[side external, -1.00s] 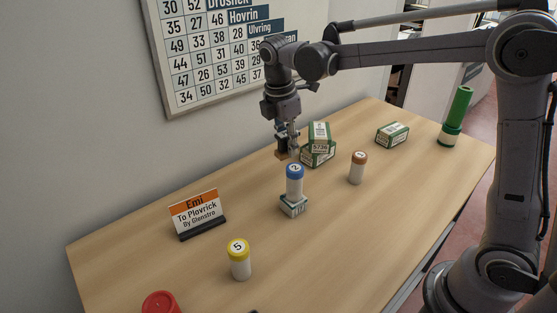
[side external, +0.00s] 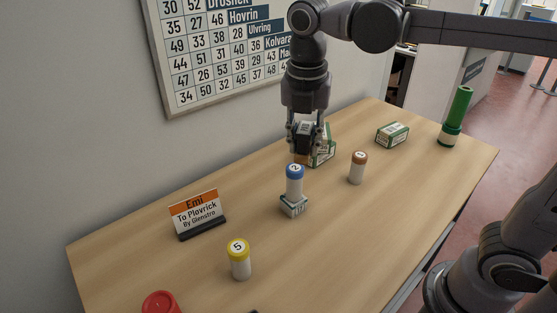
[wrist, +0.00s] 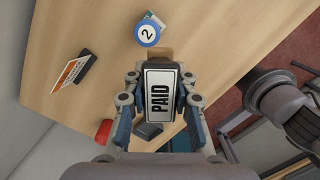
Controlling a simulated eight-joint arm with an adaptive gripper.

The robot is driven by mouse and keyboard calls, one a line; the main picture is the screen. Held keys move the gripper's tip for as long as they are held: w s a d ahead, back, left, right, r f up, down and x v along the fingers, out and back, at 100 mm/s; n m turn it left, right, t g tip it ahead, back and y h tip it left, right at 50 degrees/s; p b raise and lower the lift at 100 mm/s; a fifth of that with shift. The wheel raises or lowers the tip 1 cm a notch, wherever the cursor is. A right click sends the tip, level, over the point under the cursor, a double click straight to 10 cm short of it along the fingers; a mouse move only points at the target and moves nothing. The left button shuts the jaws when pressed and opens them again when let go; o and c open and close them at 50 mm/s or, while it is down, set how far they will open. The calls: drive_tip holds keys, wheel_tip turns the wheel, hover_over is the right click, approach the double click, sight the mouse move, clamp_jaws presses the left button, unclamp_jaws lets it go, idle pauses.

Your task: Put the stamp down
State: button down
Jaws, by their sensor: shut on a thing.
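The stamp is in my gripper (side external: 304,150). In the wrist view the stamp's white label (wrist: 159,92) reads PAID, and it sits between the two fingers (wrist: 158,98). In the side view the stamp (side external: 304,134) shows as a small dark block between the fingers, partly covered by them. My gripper is shut on it and points down over the back part of the counter (side external: 225,265).
Green-and-white boxes (side external: 325,150) stand behind my gripper, partly hidden. A brown-capped tube (side external: 357,168), another box (side external: 392,134) and a green tube (side external: 455,115) stand to the right. A sign (side external: 197,213), yellow-capped tube (side external: 239,259) and red thing (side external: 160,302) are left and in front.

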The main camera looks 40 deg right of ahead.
drive_tip(key=s+a+f+n+y, duration=0.1)
drive_tip(key=s+a+f+n, duration=0.15)
drive_tip(key=s+n, duration=0.95)
drive_tip(key=m+t, duration=0.1)
hover_over(304, 309)
drive_tip(key=f, duration=1.1)
drive_tip(key=shift+s+f, duration=0.3)
drive_tip(key=shift+f, duration=2.15)
drive_tip(key=shift+f, duration=0.1)
drive_tip(key=c, duration=1.1)
unclamp_jaws()
